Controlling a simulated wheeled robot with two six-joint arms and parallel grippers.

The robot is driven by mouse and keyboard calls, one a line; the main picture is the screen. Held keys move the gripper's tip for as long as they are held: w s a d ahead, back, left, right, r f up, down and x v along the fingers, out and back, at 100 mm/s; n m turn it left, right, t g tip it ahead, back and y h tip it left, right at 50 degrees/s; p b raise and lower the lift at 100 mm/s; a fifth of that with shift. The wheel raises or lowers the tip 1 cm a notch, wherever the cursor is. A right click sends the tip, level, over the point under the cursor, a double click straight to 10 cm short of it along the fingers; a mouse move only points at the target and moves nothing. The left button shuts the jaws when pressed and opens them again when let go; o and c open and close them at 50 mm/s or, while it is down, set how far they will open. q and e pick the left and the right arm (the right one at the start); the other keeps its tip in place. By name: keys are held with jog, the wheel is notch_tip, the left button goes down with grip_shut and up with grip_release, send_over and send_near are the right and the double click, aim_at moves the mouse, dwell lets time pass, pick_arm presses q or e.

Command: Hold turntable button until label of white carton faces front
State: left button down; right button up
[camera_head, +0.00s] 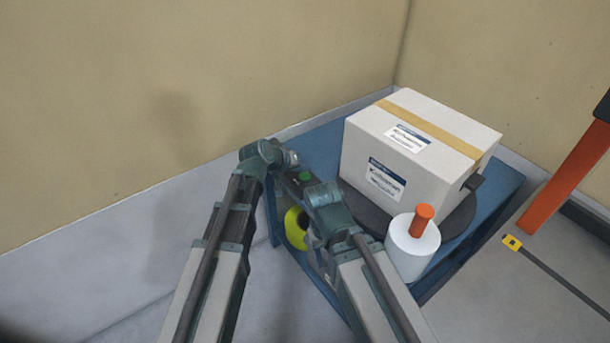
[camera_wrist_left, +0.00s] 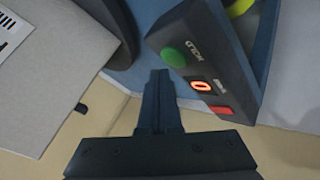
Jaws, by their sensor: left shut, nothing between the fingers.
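The white carton (camera_head: 445,133) with a tan tape strip sits on the dark round turntable (camera_head: 362,208). One label (camera_head: 385,180) is on its side turned toward me and slightly left; another is on its top. The control box (camera_head: 291,184) has a green button (camera_head: 305,177), marked HOLD in the left wrist view (camera_wrist_left: 174,57). My left gripper (camera_head: 292,158) is shut and empty. In the left wrist view its fingertips (camera_wrist_left: 160,75) appear close beside the button; I cannot tell whether they touch. My right arm is folded in front of the table; its fingers are not clear.
A white roll (camera_head: 412,250) with an orange handle stands at the front corner of the blue table (camera_head: 485,207). The control box also has a lit display (camera_wrist_left: 201,86) and a red switch (camera_wrist_left: 222,110). An orange post (camera_head: 565,175) stands right. Walls are behind.

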aim_at(303, 178)
pick_arm(q)
jog(key=shift+r+p, duration=2.4)
jog(key=shift+r, duration=0.1)
jog(key=shift+f, duration=0.1)
jog(key=s+a+r+m+g+y+p, duration=0.1)
jog(key=s+r+g+y+p, duration=0.1)
jog(key=s+r+p, duration=0.2)
jog(key=s+a+r+m+g+y+p, duration=0.2)
jog(key=s+r+y+p, duration=0.1)
jog(key=s+p, duration=0.6)
jog(key=s+a+r+m+g+y+p, duration=0.1)
jog(key=s+r+p, duration=0.5)
jog(key=s, duration=0.6)
jog(key=shift+s+a+g+y, duration=0.35)
jog(key=shift+a+g+y, duration=0.45)
jog(key=shift+g, duration=0.3)
